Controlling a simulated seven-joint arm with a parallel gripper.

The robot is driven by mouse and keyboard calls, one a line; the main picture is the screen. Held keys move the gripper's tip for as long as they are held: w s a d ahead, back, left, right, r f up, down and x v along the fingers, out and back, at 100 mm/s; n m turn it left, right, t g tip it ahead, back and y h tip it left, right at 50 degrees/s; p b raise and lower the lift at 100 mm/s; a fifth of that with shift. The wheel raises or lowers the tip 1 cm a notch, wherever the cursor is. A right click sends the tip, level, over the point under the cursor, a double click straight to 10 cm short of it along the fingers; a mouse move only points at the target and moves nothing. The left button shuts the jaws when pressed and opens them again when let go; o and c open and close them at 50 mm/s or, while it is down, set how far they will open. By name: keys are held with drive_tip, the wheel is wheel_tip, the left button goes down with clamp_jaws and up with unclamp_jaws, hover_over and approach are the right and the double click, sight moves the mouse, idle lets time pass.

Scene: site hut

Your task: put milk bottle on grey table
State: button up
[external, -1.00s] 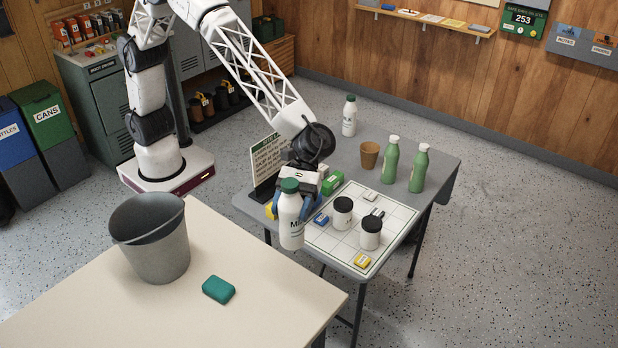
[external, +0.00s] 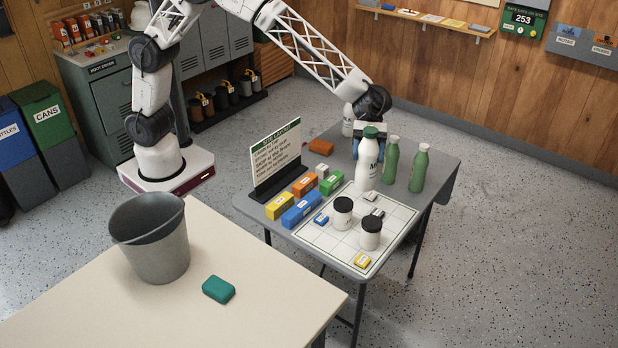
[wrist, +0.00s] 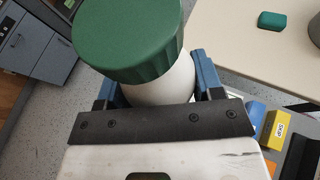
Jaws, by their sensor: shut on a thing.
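A white milk bottle with a green cap (external: 367,168) is upright in my gripper (external: 363,148), over the grey table (external: 440,170). In the external view its base overlaps the far corner of the white grid board; I cannot tell whether it touches. In the wrist view the bottle's cap (wrist: 130,35) and white neck are between the blue fingers of my gripper (wrist: 158,88), which are shut on it. A second white bottle (external: 347,126) stands at the table's far side, partly hidden behind my gripper.
Two green bottles (external: 390,165) (external: 419,168) stand just right of the held bottle. Two black-lidded jars (external: 342,214) (external: 370,235) stand on the grid board (external: 395,228). Colored blocks (external: 301,210) and a sign (external: 275,158) occupy the left side. A cream table (external: 270,290) holds a bucket (external: 155,245).

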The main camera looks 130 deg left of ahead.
drive_tip(key=s+a+n+t+y, duration=0.1)
drive_tip(key=s+a, duration=0.2)
drive_tip(key=a, duration=1)
drive_tip(key=s+a+n+t, duration=0.1)
drive_tip(key=s+a, duration=0.2)
drive_tip(key=a, duration=1)
drive_tip(key=s+a+n+t+y, duration=0.1)
drive_tip(key=s+a, duration=0.7)
drive_tip(key=a, duration=0.5)
drive_tip(key=s+a, duration=0.8)
drive_tip(key=a, duration=0.5)
wheel_tip(320, 180, down, 12)
drive_tip(key=shift+d, duration=0.25)
drive_tip(key=shift+w, duration=0.1)
wheel_tip(320, 180, down, 6)
drive_tip(key=shift+f, duration=0.15)
drive_tip(key=shift+f, duration=1.75)
drive_tip(key=shift+f, duration=0.15)
